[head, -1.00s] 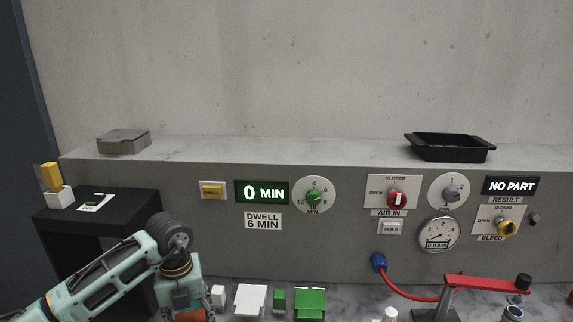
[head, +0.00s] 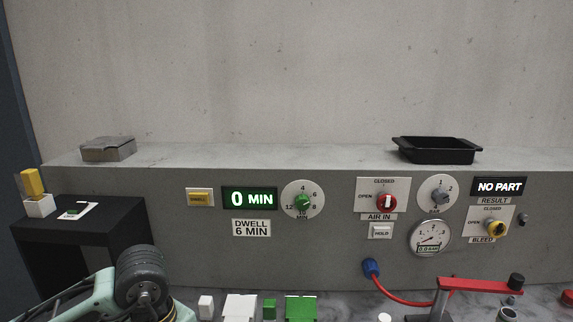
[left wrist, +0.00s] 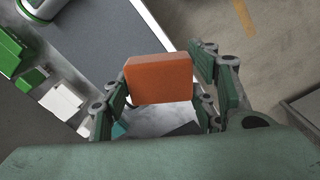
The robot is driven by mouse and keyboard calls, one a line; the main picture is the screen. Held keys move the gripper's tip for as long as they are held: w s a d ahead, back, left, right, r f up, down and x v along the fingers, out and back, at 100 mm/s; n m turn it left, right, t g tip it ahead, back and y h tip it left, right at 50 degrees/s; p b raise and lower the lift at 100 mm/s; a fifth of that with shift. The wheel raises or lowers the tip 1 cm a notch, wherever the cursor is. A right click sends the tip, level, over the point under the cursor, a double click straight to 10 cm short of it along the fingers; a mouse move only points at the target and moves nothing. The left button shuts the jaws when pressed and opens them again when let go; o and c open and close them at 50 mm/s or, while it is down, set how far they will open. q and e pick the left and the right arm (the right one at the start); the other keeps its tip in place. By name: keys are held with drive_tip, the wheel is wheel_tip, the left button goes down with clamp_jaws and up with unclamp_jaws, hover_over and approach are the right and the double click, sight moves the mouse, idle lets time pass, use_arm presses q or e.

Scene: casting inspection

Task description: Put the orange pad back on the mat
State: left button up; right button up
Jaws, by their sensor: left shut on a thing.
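The orange pad (left wrist: 160,78) is between the green fingers of my left gripper (left wrist: 166,86) in the left wrist view. The gripper is shut on it and holds it by its sides. In the head view only my left arm shows at the bottom left; its gripper and the pad are below the picture's edge. A dark grey flat surface (left wrist: 185,30) with a pale edge lies beyond the pad in the left wrist view; I cannot tell whether it is the mat. My right gripper is in neither view.
White (head: 240,306) and green (head: 300,307) plates lie at the bench front. A black stand (head: 95,217) is at the left. A red-handled clamp (head: 475,287) and red hose (head: 398,294) are at the right. A black tray (head: 436,158) sits on the ledge.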

use_arm(q)
drive_tip(key=s+m, duration=0.1)
drive_tip(key=m, duration=0.1)
drive_tip(key=s+m, duration=0.1)
drive_tip(key=m, duration=0.1)
drive_tip(key=s+m, duration=0.1)
drive_tip(key=m, duration=0.2)
drive_tip(key=shift+s+d+b, duration=0.15)
drive_tip(key=shift+s+b, duration=0.15)
drive_tip(key=shift+b, duration=0.05)
drive_tip(key=s+m, duration=0.1)
drive_tip(key=m, duration=0.1)
drive_tip(key=s+m, duration=0.1)
drive_tip(key=m, duration=0.1)
drive_tip(key=shift+m, duration=0.3)
